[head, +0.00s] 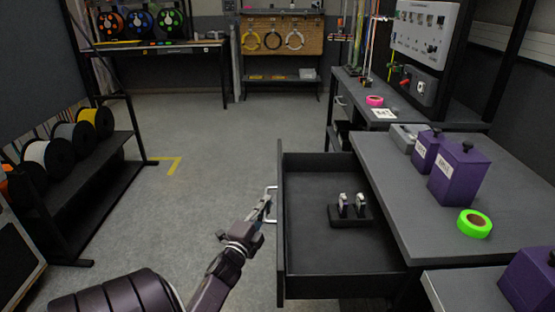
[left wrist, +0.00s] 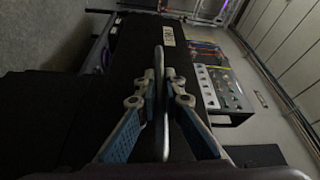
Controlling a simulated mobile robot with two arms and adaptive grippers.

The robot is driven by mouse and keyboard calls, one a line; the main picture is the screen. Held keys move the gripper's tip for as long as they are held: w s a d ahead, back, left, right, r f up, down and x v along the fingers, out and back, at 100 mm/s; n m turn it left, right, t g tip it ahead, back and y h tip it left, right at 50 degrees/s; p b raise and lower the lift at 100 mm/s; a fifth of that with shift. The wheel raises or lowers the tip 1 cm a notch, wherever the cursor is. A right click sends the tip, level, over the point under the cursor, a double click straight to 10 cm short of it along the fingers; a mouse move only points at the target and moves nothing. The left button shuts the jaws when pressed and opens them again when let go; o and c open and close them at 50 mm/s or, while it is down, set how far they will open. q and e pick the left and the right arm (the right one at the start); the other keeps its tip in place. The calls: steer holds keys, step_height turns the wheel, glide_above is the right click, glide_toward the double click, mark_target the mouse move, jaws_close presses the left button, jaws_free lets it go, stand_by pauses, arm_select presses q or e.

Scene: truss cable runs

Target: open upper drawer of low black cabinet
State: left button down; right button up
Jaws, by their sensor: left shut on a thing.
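The upper drawer (head: 330,258) of the low black cabinet (head: 440,240) stands pulled out to the left in the head view, its inside open to view. A small black holder (head: 350,215) with two white-and-dark items stands in the drawer. The light metal bar handle (head: 271,190) is on the drawer's front panel (head: 281,240). My left gripper (head: 262,208) is at the handle. In the left wrist view its two fingers (left wrist: 162,100) are shut on the handle bar (left wrist: 160,70), one on each side. My right gripper is not in view.
Purple boxes (head: 458,175) and a green tape roll (head: 474,223) stand on the grey top above the drawer. A rack of cable spools (head: 75,150) is on the left. The floor (head: 215,130) between rack and drawer is clear.

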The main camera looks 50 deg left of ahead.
arm_select(q)
steer(key=shift+s+a+f, duration=0.15)
steer(key=shift+s+a, duration=0.25)
steer(key=shift+s, duration=0.1)
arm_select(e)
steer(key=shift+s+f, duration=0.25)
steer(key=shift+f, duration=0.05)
arm_select(q)
steer(key=c, duration=2)
jaws_free()
steer(key=shift+c, duration=0.2)
steer(key=r+v, duration=0.1)
steer(key=v, duration=1.1)
steer(key=shift+f, duration=0.4)
